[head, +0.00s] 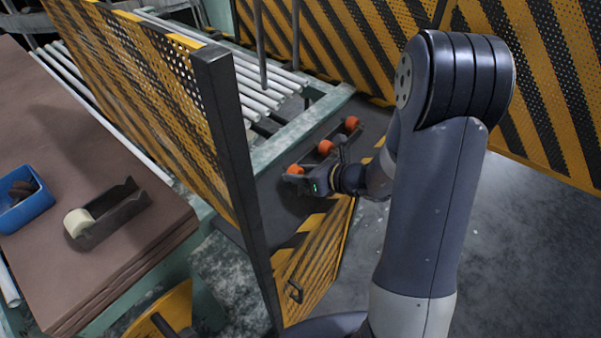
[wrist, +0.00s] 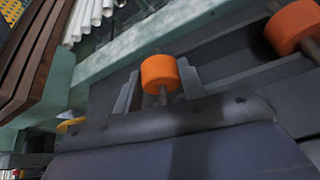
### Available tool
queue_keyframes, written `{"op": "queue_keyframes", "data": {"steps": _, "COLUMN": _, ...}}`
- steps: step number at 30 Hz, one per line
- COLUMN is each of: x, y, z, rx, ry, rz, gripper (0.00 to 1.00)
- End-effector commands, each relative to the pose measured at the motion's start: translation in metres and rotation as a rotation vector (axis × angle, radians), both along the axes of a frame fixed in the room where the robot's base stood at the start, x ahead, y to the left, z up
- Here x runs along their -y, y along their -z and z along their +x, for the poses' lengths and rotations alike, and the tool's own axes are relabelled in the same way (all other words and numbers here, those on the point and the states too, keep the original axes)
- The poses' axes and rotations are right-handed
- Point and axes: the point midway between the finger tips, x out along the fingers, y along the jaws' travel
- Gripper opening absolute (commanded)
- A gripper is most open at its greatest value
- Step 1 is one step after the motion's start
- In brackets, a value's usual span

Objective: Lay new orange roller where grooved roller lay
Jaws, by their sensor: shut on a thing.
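My gripper (head: 300,177) is at the near end of the row of orange rollers, low beside the conveyor frame. In the wrist view its two grey fingers (wrist: 160,85) stand on either side of an orange roller (wrist: 160,72) and are shut on it. That roller also shows in the head view (head: 295,169). The held roller's shaft shows below it. Whether it rests in its seat or hangs just above cannot be told. A dark brown roller (head: 22,188), perhaps the grooved one, lies in a blue bin (head: 28,208) on the brown table.
Two other orange rollers, a middle one (head: 325,147) and a far one (head: 353,122), sit along the same dark rail. A yellow-black mesh guard with a dark post (head: 235,170) stands left of my gripper. A cream roller (head: 78,222) sits in a dark holder (head: 122,215) on the table.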

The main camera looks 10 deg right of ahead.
Motion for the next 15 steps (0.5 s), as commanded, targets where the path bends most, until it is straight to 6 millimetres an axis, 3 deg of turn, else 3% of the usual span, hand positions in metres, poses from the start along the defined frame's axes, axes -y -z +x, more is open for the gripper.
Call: {"op": "queue_keyframes", "data": {"steps": 15, "x": 0.0, "y": 0.014, "z": -0.001, "rx": -0.005, "ry": 0.001, "rz": -0.002, "gripper": 0.16}}
